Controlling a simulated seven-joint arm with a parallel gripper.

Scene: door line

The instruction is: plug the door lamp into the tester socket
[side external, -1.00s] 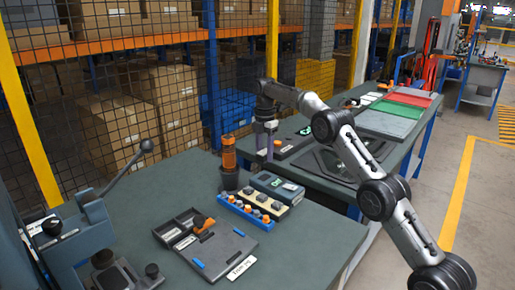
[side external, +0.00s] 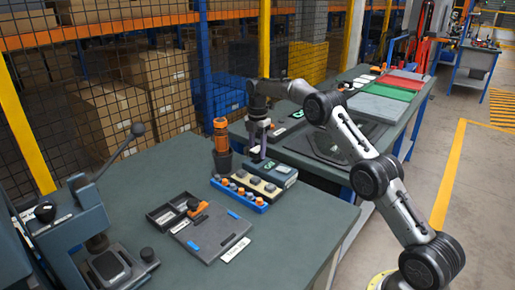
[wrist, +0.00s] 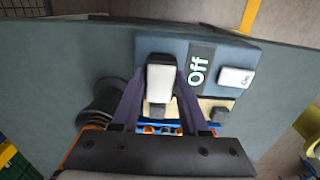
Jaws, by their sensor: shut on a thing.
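My gripper (wrist: 160,98) is shut on a small white-faced block, the door lamp (wrist: 160,82), held between its two dark fingers. The tester (side external: 281,172) is a blue-grey box; in the wrist view it (wrist: 225,55) shows a display reading "Off" and a white "On" button. The lamp is over the left part of the tester in the wrist view. The socket is hidden behind the lamp and fingers, and I cannot tell whether the lamp touches it. In the side view my gripper (side external: 257,152) is low at the tester's left end.
A cream rack (side external: 262,187) with grey knobs and a blue rack (side external: 238,195) with orange parts stand beside the tester. An orange-topped tool (side external: 221,135) stands in a dark cup close by. A door panel (side external: 212,232) lies in front. The table (side external: 290,240) is clear at right.

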